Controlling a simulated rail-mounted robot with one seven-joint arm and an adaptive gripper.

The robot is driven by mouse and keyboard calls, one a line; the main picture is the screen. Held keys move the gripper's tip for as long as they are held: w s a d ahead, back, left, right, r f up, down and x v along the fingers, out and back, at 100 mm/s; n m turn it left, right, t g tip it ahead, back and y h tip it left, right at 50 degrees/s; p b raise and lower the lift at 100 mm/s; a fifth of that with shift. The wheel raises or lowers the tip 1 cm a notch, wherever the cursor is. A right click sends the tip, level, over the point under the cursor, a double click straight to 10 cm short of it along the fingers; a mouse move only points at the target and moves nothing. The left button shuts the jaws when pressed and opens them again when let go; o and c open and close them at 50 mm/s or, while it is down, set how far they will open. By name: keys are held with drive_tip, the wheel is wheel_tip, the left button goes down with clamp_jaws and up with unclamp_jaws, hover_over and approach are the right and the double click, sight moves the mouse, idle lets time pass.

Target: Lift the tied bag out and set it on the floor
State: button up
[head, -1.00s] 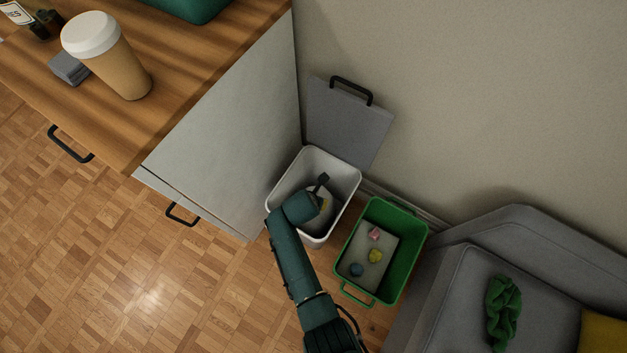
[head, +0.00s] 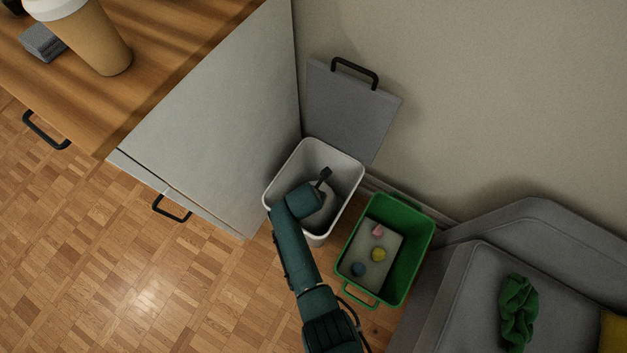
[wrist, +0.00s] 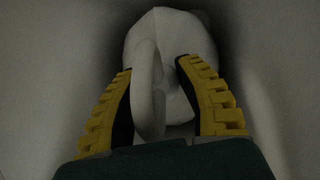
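The white tied bag (wrist: 175,40) lies inside the bin in the wrist view, with a pale loop (wrist: 147,85) rising from it. My gripper (wrist: 155,68) is open, with yellow-and-black fingers on either side of the loop. Whether either finger touches the loop or the bag I cannot tell. In the head view my arm reaches down into the white bin (head: 276,186), and my wrist hides the fingers and most of what is inside.
The bin's grey lid (head: 345,112) stands open against the wall. A green crate (head: 418,255) with several small items sits right of the bin. A cabinet (head: 225,120) is close on the left and a grey sofa (head: 465,290) at right. Parquet floor (head: 150,290) is clear in front.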

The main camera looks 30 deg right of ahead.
clamp_jaws()
drive_tip(key=shift+r, duration=0.15)
wheel_tip(320, 180, up, 42)
drive_tip(key=p, duration=3.8)
drive_tip(key=shift+w, duration=0.1)
